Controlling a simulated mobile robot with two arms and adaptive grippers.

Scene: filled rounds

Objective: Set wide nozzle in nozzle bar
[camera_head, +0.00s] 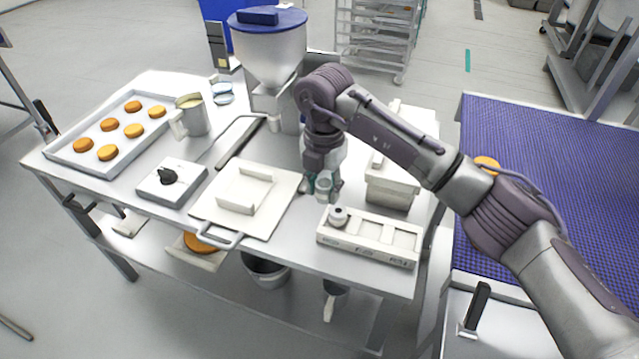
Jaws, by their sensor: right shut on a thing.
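The nozzle bar (366,256) is a long white holder near the table's front right, with several square slots and small marks on its front. A grey round nozzle (338,216) sits at its left end; the middle and right slots look empty. My right gripper (323,190) points down just behind and left of the bar. It is shut on a pale grey cylindrical piece, which looks like the wide nozzle (323,186). The fingers partly hide this piece, and I cannot tell whether it touches the table. My left gripper is out of view.
A white board with a raised frame (270,221) lies left of the bar. A lidded white container (391,190) stands behind the bar. A hopper (270,50), a jug (190,117) and a tray (66,160) of orange rounds are farther left. A blue conveyor (540,170) is right.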

